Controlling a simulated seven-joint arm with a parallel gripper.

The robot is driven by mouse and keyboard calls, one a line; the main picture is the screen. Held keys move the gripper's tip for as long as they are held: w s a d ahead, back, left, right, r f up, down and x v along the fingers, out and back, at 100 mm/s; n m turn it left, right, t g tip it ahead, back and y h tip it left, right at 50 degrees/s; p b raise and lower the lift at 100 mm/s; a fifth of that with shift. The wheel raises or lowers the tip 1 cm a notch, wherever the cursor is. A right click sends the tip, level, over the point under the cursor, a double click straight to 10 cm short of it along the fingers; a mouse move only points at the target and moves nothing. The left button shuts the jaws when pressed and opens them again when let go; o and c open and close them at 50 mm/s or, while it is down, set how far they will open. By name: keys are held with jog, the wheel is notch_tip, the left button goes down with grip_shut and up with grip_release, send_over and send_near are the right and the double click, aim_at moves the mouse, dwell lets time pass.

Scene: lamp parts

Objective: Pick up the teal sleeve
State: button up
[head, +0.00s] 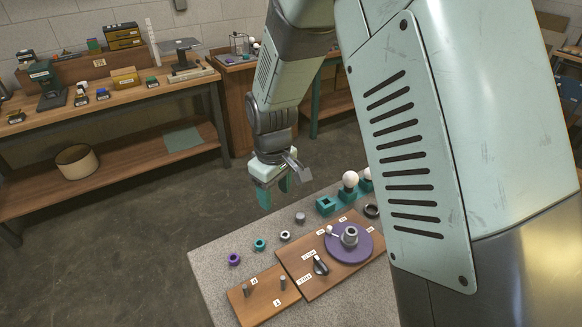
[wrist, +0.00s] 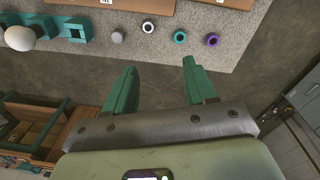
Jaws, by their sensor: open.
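The teal sleeve (head: 260,248) is a small upright ring on the near-left part of the grey speckled table, between a purple ring and a pale metal ring. In the wrist view the teal sleeve (wrist: 175,38) lies beyond the fingertips, just left of the right finger's tip. My gripper (head: 275,192) hangs above and behind the row of rings in the head view, apart from the table. In the wrist view my gripper (wrist: 160,68) has its two teal fingers spread with nothing between them.
A purple ring (head: 234,263), a pale metal ring (head: 285,239) and a grey knob (head: 300,219) share the row. Wooden boards (head: 264,302) hold pegs and a purple lamp base (head: 355,254). Teal holders (head: 325,209) and white bulbs (head: 350,179) stand at the back.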

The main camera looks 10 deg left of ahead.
jog(key=n, duration=0.2)
send_over(261, 241)
jog(key=d, duration=0.1)
notch_tip(261, 241, down, 7)
jog(key=shift+g, duration=0.4)
jog(key=f, duration=0.2)
jog(key=s+f, duration=0.1)
jog(key=f, duration=0.2)
jog(key=shift+a, duration=0.1)
jog(key=shift+a+f, duration=0.15)
jog(key=shift+f, duration=1.4)
jog(key=shift+a+f, duration=0.1)
jog(key=shift+f, duration=1.45)
jog(key=shift+c, duration=0.2)
grip_shut()
